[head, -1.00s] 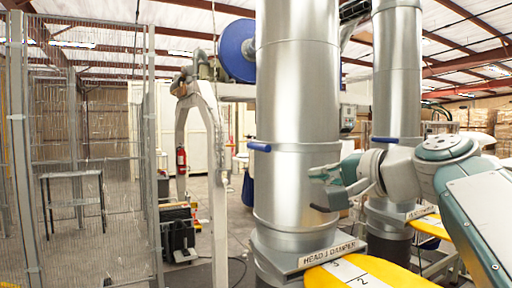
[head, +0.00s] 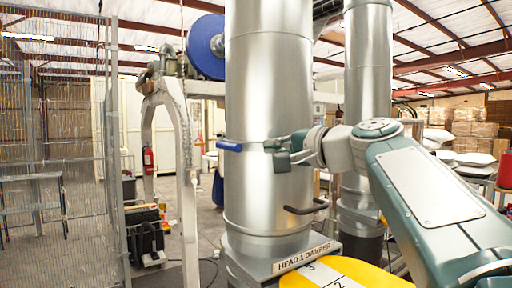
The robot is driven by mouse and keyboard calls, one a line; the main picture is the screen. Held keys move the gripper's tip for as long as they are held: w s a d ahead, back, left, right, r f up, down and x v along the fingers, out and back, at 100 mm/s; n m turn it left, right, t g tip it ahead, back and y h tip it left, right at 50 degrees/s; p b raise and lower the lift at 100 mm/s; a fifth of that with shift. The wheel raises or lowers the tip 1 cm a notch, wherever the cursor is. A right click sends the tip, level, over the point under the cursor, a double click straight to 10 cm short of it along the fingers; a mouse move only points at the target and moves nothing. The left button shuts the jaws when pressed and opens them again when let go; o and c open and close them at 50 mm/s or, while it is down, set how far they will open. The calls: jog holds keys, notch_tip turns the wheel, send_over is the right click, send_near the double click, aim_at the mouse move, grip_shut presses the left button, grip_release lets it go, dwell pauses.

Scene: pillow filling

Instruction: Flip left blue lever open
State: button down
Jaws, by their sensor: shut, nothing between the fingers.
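The left blue lever (head: 229,146) sticks out level to the left on the front of the near silver duct (head: 268,75). My gripper (head: 273,153) is shut and empty, in front of the same duct, just right of the lever at nearly the same height. A small gap seems to show between the fingertips and the lever, but I cannot tell the depth between them. The second duct (head: 368,60) stands behind to the right, and its lever is not visible past my arm.
A dark handle (head: 306,208) juts from the near duct below my gripper. A yellow disc (head: 375,270) and the "HEAD 1 DAMPER" plate (head: 306,257) sit at the duct's foot. A mesh fence (head: 60,150) stands left. A fire extinguisher (head: 148,160) is behind.

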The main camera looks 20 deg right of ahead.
aim_at(228, 146)
jog(key=x, duration=0.5)
jog(key=shift+w+a, duration=0.15)
jog(key=shift+h, duration=0.3)
